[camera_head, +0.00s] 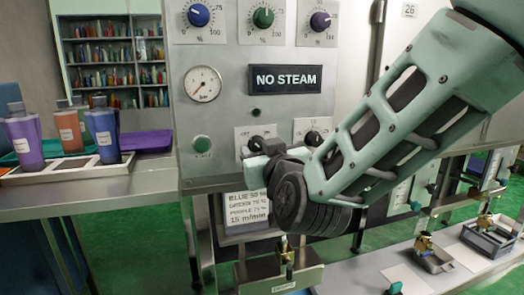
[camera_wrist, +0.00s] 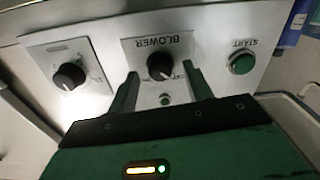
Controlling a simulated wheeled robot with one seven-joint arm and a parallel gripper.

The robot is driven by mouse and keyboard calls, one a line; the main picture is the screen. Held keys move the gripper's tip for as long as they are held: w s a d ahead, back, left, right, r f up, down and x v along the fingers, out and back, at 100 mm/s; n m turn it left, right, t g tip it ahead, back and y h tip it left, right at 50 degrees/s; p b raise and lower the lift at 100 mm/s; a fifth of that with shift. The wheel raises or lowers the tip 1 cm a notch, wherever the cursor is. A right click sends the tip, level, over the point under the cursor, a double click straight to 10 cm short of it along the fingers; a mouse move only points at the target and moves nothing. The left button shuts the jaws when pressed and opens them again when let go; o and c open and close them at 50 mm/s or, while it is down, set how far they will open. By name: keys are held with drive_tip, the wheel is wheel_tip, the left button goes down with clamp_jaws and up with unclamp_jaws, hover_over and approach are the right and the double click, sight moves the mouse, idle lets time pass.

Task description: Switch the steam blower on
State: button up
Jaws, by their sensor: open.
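The steam blower switch is a black rotary knob (camera_wrist: 161,67) under an upside-down BLOWER label in the wrist view. My gripper (camera_wrist: 160,72) is open, with one green finger on each side of this knob. I cannot tell whether the fingers touch it. In the head view, the blower knob (camera_head: 256,143) sits low on the grey control panel (camera_head: 225,115), and my gripper (camera_head: 262,152) is in front of it, partly hiding it and its label. The knob's pointer direction is not clear. A small green lamp or button (camera_wrist: 165,99) is close to the knob in the wrist view.
A second black knob (camera_head: 313,137) is to the right, and a green START button (camera_head: 201,144) to the left. A lit NO STEAM sign (camera_head: 286,78), a gauge (camera_head: 203,84) and several coloured dials are above. Bottles (camera_head: 103,133) stand on the left counter.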

drive_tip(key=shift+w, duration=0.25)
drive_tip(key=c, duration=1)
